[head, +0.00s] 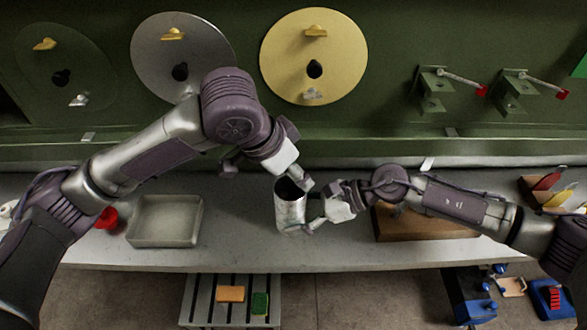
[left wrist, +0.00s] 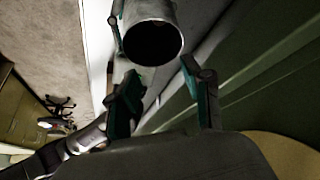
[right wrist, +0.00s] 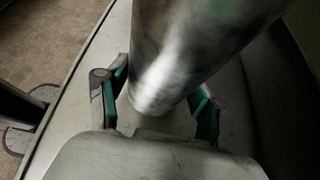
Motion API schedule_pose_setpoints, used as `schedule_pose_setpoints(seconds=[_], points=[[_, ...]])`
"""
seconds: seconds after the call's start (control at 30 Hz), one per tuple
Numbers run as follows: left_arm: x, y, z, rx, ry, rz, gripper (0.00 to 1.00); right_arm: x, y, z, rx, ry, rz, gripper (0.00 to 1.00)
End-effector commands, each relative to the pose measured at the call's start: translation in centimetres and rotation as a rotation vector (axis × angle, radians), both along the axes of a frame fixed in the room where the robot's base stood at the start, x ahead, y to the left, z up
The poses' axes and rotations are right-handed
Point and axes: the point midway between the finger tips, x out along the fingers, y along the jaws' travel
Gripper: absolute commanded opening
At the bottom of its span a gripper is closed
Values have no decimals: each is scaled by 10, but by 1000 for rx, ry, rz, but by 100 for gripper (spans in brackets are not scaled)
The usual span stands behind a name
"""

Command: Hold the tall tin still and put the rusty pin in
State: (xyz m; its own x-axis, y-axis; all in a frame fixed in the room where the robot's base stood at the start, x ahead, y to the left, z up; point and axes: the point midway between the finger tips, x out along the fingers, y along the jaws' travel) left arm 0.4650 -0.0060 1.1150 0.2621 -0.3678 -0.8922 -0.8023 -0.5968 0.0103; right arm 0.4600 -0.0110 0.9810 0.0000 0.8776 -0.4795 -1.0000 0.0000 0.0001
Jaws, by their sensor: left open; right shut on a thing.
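The tall tin (head: 290,210) is a grey metal cylinder, upright near the front edge of the bench, its dark round mouth facing up. My right gripper (head: 312,215) is shut on its side low down; the right wrist view shows a finger on each side of the tin (right wrist: 180,50). My left gripper (head: 272,176) is open and empty, just above and behind the tin's rim. In the left wrist view the tin's mouth (left wrist: 153,42) lies beyond the spread fingers. I cannot make out the rusty pin, and the tin's inside is too dark to read.
A shallow grey tray (head: 165,222) sits left on the bench, with a red thing (head: 106,218) beside it. A brown wooden block (head: 425,226) lies behind my right arm. Discs (head: 314,40) and brackets (head: 435,90) are on the green wall. The bench between tray and tin is clear.

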Motion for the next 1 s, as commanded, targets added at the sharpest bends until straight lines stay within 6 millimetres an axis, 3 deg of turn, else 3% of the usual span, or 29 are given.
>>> schedule_pose_setpoints(seconds=[0.27,1.0], points=[[0,0,5,-1,-2,0,50,0,0,0,0,0,0,46],[0,0,65,-1,-2,0,50,0,0,0,0,0,0,46]])
